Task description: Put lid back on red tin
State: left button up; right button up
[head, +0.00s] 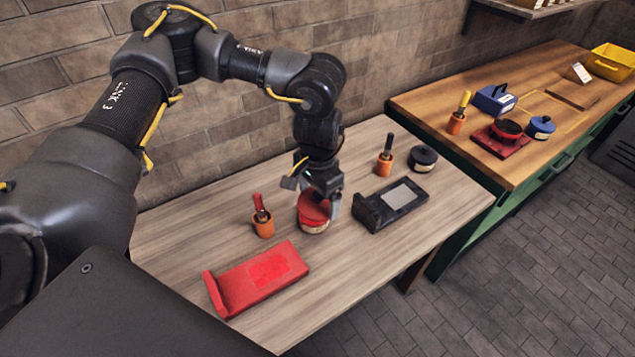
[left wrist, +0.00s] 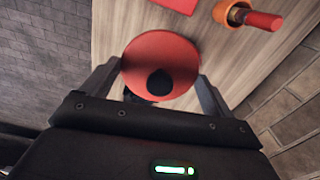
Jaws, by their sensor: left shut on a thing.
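The red lid (left wrist: 150,52) is a round disc with a black knob, lying between the fingers of my left gripper (left wrist: 160,82) in the left wrist view. In the head view my left gripper (head: 318,200) points down and is shut on the lid. The red tin (head: 314,228) shows a cream band under the red top, directly below the gripper on the pale wooden table. I cannot tell whether the lid rests on the tin or is just above it. The gripper hides part of both. My right gripper is not in view.
A red stand (head: 245,285), a black stand (head: 385,210), two orange pots (head: 264,229) (head: 385,167) with handled tools and a black tin (head: 423,163) are around it. A wooden bench (head: 440,105) at the right holds a blue tin (head: 541,130). Bare tabletop lies at the front.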

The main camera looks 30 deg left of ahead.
pick_arm(q)
jog(key=shift+n, duration=0.9)
jog(key=w+f+p, duration=0.1)
jog(key=p, duration=0.1)
jog(key=w+p, duration=0.2)
jog(key=w+f+p, duration=0.1)
jog(key=w+p, duration=0.1)
jog(key=shift+a+f, duration=0.35)
jog(key=shift+a, duration=0.05)
jog(key=w+a+f+n+p, duration=0.1)
jog(key=w+a+f+p, duration=0.1)
jog(key=a+f+p, duration=0.2)
jog(key=shift+w+f, duration=0.2)
jog(key=shift+f, duration=0.5)
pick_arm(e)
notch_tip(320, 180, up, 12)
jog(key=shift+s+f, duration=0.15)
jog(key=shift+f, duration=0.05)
pick_arm(q)
jog(key=shift+a+f, duration=0.1)
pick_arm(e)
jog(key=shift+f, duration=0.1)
pick_arm(q)
notch_tip(320, 180, down, 4)
jog(key=b, duration=0.4)
jog(key=shift+f+b, duration=0.5)
jog(key=shift+f, duration=0.5)
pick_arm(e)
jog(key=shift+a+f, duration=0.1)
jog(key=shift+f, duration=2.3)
